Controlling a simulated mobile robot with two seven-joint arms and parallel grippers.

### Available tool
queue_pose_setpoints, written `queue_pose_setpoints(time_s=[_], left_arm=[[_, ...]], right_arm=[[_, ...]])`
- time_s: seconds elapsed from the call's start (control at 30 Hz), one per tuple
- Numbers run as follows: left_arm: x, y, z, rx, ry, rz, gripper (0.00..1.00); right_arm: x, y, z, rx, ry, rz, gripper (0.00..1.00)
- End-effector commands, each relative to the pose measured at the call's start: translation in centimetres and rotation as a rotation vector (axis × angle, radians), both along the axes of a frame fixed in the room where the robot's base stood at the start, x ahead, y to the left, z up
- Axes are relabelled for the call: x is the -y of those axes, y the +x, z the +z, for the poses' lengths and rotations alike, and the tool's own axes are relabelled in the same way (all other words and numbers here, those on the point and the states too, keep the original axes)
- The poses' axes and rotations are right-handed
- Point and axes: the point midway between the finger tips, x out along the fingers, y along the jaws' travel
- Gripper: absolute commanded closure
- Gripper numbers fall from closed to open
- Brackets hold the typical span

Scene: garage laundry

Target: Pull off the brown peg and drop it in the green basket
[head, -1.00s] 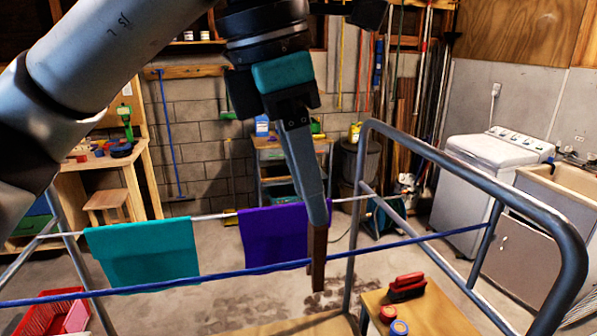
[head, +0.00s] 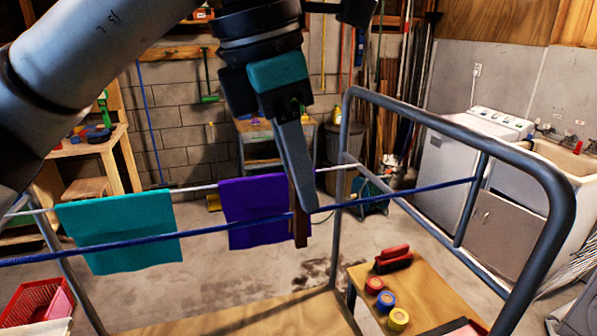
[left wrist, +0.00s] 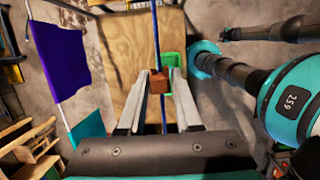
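The brown peg (head: 299,228) hangs on the blue line (head: 390,197) at the front of the rack. My left gripper (head: 305,205) is over the line from above. In the left wrist view its fingers (left wrist: 159,85) lie on both sides of the peg (left wrist: 157,82), with no clear gap, so it looks shut on it. The line still runs through the peg. The green basket (left wrist: 174,60) shows in the left wrist view, lower down on a wooden surface and partly hidden by the right finger. I do not see it in the head view.
A teal cloth (head: 120,230) and a purple cloth (head: 252,212) hang on the rear white line. The grey rack frame (head: 470,130) rises at the right. A red basket (head: 38,300) is at lower left. A wooden table (head: 440,290) holds a red brush and several tape rolls.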

Motion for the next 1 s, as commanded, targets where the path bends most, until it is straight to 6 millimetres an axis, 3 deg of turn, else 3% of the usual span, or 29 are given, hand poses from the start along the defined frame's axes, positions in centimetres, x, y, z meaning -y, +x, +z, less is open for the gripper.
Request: queue_pose_setpoints(time_s=[0.03, 0.27, 0.63, 1.0], left_arm=[[0.0, 0.0, 0.0, 0.0, 0.0, 0.0, 0.74], [0.0, 0.0, 0.0, 0.0, 0.0, 0.0, 0.99], [0.0, 0.0, 0.1, 0.001, 0.0, 0.0, 1.0], [0.0, 0.1, 2.0, 0.003, -0.002, 0.003, 1.0]], right_arm=[[0.0, 0.0, 0.0, 0.0, 0.0, 0.0, 0.5], [0.0, 0.0, 0.0, 0.0, 0.0, 0.001, 0.5], [0.0, 0.0, 0.1, -0.001, 0.001, 0.002, 0.5], [-0.1, 0.0, 1.5, -0.001, 0.001, 0.002, 0.5]])
